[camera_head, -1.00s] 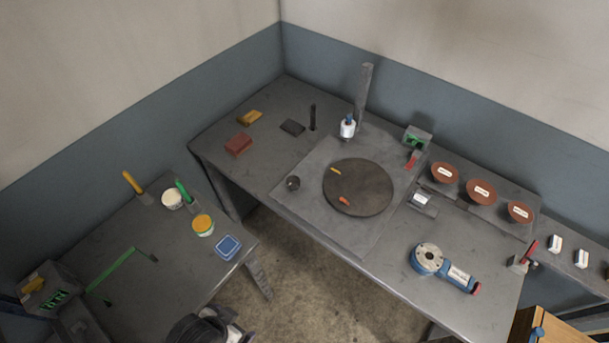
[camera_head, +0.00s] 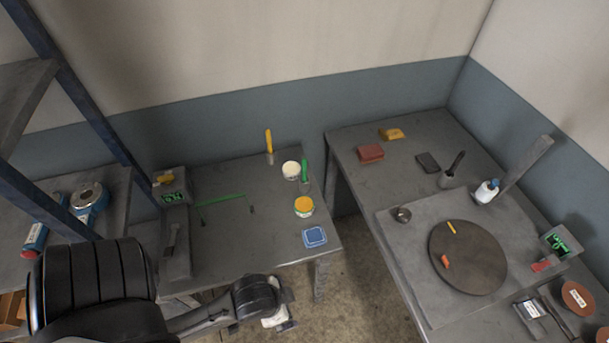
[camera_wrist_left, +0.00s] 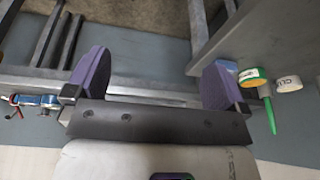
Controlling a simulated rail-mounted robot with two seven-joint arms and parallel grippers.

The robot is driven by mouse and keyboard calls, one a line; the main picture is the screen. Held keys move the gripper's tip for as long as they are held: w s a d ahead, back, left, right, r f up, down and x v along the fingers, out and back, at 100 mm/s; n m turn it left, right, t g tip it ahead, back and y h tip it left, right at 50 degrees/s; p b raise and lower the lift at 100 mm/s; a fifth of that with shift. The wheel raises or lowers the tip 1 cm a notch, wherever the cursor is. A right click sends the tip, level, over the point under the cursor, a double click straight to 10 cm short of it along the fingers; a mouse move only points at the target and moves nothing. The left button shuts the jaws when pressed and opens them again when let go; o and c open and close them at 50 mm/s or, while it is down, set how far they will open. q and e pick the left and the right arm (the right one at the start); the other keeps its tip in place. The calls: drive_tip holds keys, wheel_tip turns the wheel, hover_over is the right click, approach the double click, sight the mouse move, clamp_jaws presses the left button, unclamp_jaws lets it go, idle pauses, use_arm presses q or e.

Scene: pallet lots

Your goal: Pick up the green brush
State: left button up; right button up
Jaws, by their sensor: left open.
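The green brush (camera_head: 304,169) stands upright, handle up, near the back right of the left table (camera_head: 255,232), beside a white-lidded tub. It also shows small at the right of the left wrist view (camera_wrist_left: 268,112), past the finger. My left gripper (camera_wrist_left: 155,82) is open, with two purple-padded fingers and nothing between them. In the head view its whitish body (camera_head: 276,316) is low in front of the table, well apart from the brush; its fingers are not clear there. My right gripper is not in view.
Near the brush are a yellow-handled brush (camera_head: 269,143), a white tub (camera_head: 291,170), an orange-lidded tub (camera_head: 304,207) and a blue box (camera_head: 315,237). A green bar (camera_head: 222,199) lies farther left. A shelf post (camera_head: 85,100) stands at left. The front middle of the table is clear.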

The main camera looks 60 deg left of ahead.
use_arm(q)
drive_tip(key=shift+d, duration=0.1)
drive_tip(key=shift+c, duration=0.3)
drive_tip(key=c, duration=0.9)
drive_tip(key=shift+w, duration=0.15)
